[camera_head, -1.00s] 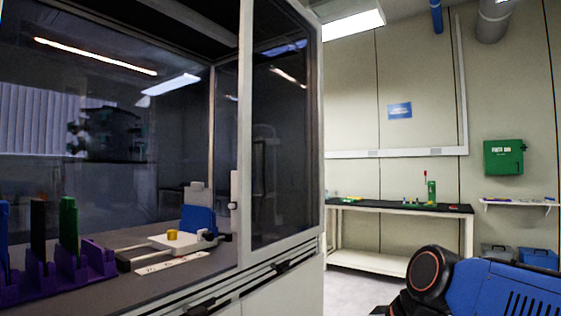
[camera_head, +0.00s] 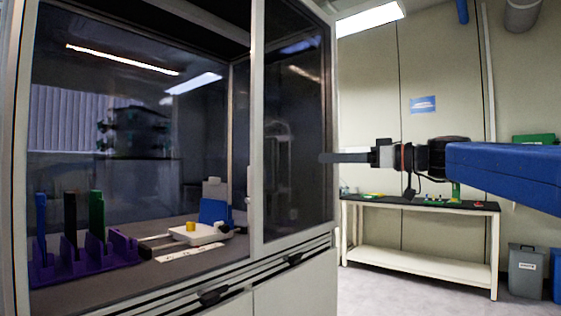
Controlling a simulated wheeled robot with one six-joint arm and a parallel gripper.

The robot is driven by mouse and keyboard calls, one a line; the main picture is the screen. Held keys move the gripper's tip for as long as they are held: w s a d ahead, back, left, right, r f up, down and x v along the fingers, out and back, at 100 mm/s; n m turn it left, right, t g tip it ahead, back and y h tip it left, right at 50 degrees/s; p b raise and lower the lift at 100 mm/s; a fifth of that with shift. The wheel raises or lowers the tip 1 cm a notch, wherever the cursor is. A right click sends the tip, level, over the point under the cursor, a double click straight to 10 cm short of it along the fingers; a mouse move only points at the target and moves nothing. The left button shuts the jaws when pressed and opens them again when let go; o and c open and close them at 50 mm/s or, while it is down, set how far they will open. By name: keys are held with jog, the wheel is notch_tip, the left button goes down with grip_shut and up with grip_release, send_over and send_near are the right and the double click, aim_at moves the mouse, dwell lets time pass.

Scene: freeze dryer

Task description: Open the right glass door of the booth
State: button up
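Inside the booth are a purple rack (camera_head: 85,262) with coloured uprights and a white device with a yellow piece (camera_head: 191,227). A table (camera_head: 420,272) stands behind at right, with grey and blue bins (camera_head: 524,272) beside it. Floor between booth and table is clear.

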send_over(276, 186)
jog(key=shift+w, duration=0.3)
dwell(0.4)
grip_shut()
